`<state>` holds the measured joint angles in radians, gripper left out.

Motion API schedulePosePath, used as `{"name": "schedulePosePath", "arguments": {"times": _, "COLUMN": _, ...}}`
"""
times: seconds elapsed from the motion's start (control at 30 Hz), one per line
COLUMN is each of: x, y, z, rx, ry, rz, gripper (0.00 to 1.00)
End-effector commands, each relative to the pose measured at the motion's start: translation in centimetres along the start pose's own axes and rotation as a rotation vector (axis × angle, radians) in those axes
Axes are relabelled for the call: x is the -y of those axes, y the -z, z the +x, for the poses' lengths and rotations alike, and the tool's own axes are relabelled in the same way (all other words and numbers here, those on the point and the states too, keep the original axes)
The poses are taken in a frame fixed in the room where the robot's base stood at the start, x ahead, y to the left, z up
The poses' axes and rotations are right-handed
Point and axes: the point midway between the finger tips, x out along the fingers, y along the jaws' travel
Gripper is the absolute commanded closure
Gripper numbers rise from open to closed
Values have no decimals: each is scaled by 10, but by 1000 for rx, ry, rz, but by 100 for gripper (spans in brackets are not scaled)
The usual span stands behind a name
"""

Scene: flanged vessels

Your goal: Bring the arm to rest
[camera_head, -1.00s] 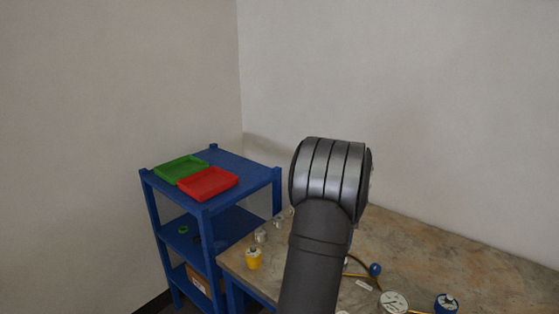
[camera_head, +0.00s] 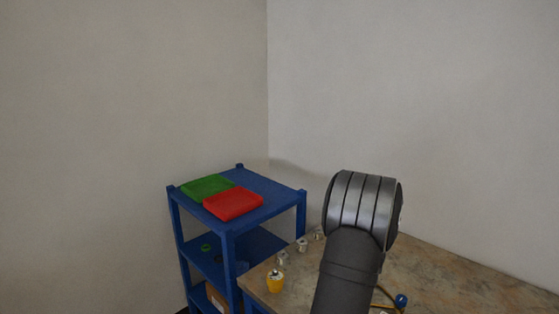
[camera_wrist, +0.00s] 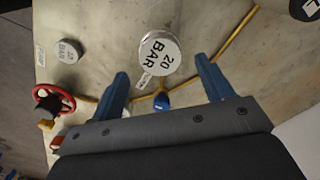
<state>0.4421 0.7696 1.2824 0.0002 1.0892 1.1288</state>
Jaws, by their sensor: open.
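My gripper (camera_wrist: 162,92) shows in the wrist view as two blue fingers spread wide apart, with nothing held between them. Below and beyond the fingertips is a round white-topped vessel marked "20 BAR" (camera_wrist: 159,52) on the table, apart from both fingers. In the head view my arm rises at the right of centre; the gripper itself is not visible there.
The wrist view shows a smaller marked vessel (camera_wrist: 67,51), a red handwheel (camera_wrist: 53,99), brass pipe (camera_wrist: 237,36) and a blue knob (camera_wrist: 161,100).

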Motion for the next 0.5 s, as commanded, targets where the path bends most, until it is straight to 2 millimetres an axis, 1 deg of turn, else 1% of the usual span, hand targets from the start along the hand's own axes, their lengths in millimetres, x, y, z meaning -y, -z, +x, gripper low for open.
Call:
{"name": "schedulePosePath", "arguments": {"times": 0.27, "x": 0, "y": 0, "z": 2, "rx": 0, "ry": -1, "rz": 0, "gripper": 27}}
{"name": "schedulePosePath", "arguments": {"times": 0.37, "x": 0, "y": 0, "z": 10, "rx": 1, "ry": -2, "rz": 0, "gripper": 27}}
{"name": "schedulePosePath", "arguments": {"times": 0.5, "x": 0, "y": 0, "z": 32, "rx": 2, "ry": -3, "rz": 0, "gripper": 27}}
